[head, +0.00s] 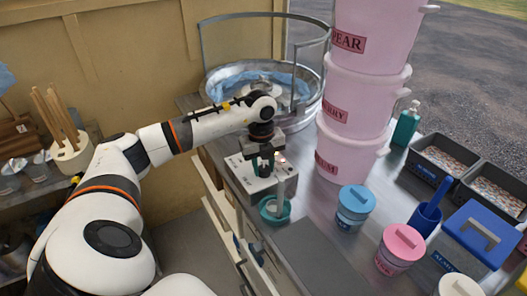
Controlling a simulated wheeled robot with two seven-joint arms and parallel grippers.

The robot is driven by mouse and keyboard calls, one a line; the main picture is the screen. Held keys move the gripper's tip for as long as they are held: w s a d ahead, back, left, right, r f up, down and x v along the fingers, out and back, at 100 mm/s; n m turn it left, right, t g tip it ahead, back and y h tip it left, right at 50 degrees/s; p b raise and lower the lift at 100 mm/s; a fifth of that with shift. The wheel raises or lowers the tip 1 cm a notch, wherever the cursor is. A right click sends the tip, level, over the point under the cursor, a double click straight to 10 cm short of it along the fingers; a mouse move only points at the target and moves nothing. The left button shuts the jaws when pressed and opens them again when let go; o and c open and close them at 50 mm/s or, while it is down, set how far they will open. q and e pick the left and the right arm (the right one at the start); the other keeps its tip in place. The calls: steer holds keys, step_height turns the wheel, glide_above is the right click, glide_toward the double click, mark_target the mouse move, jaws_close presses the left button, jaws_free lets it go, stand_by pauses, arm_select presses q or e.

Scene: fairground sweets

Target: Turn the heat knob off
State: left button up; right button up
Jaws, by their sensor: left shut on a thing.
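A white control box (243,174) sits on the metal counter in front of the cotton candy machine. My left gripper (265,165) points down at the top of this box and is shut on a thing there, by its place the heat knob. The knob itself is hidden by the fingers, so its setting cannot be read. Small red and dark marks show on the box's face. My right gripper is not in view.
The machine's round metal bowl (228,80) with a clear guard stands behind. A teal cup (275,208) holding a pale stick is close in front of the gripper. Stacked pink tubs (345,155) stand right of it. A dark mat (318,262) lies nearer.

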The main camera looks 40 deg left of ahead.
mark_target(261, 169)
arm_select(q)
steer(key=o, duration=1)
steer(key=shift+c, duration=0.2)
steer(key=shift+r, duration=0.1)
step_height(261, 169, up, 12)
steer(key=b, duration=0.1)
steer(key=shift+s+a, duration=0.15)
steer(key=shift+s, duration=0.1)
